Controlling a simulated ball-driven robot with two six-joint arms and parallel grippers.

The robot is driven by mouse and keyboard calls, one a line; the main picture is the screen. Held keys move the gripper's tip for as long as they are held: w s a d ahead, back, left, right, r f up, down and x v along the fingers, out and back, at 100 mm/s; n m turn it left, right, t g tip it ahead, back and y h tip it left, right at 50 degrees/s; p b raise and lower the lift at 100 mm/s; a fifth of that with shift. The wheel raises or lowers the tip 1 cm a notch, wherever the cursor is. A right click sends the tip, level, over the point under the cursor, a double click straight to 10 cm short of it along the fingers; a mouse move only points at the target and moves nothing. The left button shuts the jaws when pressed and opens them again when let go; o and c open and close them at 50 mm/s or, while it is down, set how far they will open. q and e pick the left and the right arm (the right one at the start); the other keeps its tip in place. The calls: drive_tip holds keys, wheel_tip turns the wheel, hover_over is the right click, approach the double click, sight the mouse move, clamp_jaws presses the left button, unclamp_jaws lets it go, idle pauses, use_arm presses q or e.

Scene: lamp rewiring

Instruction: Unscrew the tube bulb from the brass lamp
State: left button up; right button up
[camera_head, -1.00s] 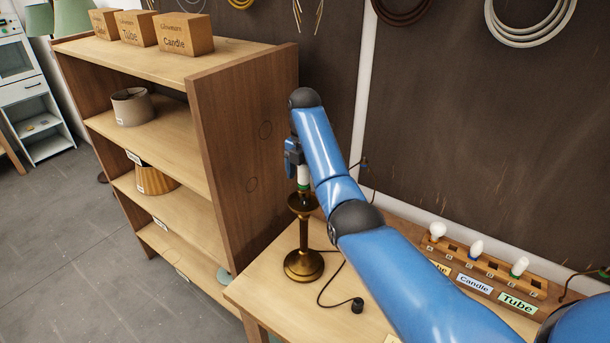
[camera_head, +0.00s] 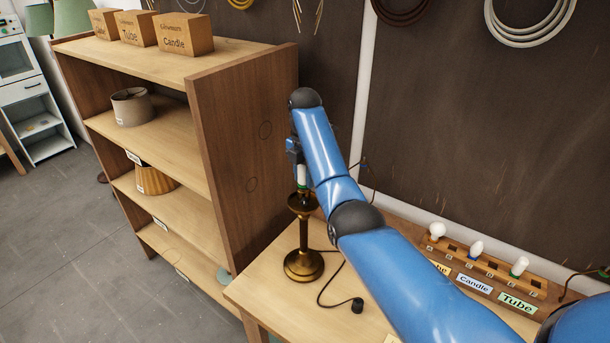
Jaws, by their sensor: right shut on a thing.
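The brass lamp (camera_head: 304,265) stands upright on the wooden table, with a round base and a dish-like top. The white tube bulb (camera_head: 303,173) with a green band at its foot sits upright at the lamp's top. My right gripper (camera_head: 294,158) is at the bulb's upper end, shut on it from above; its fingers are small and partly hidden by my blue arm. My left gripper is not in view.
A bulb rack (camera_head: 488,267) with several bulbs and Candle and Tube labels stands at the table's right. A dark cord with a plug (camera_head: 357,305) lies right of the lamp. A wooden shelf (camera_head: 245,150) with lampshades and boxes rises close to the left.

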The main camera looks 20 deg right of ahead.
drive_tip(key=n, duration=0.4)
drive_tip(key=shift+w, duration=0.1)
drive_tip(key=n, duration=0.4)
drive_tip(key=shift+a, duration=0.15)
drive_tip(key=o, duration=1.5)
drive_tip(key=shift+o, duration=0.2)
drive_tip(key=m, duration=0.3)
drive_tip(key=shift+m, duration=0.4)
drive_tip(key=m, duration=0.4)
drive_tip(key=shift+d, duration=0.2)
drive_tip(key=shift+c, duration=0.5)
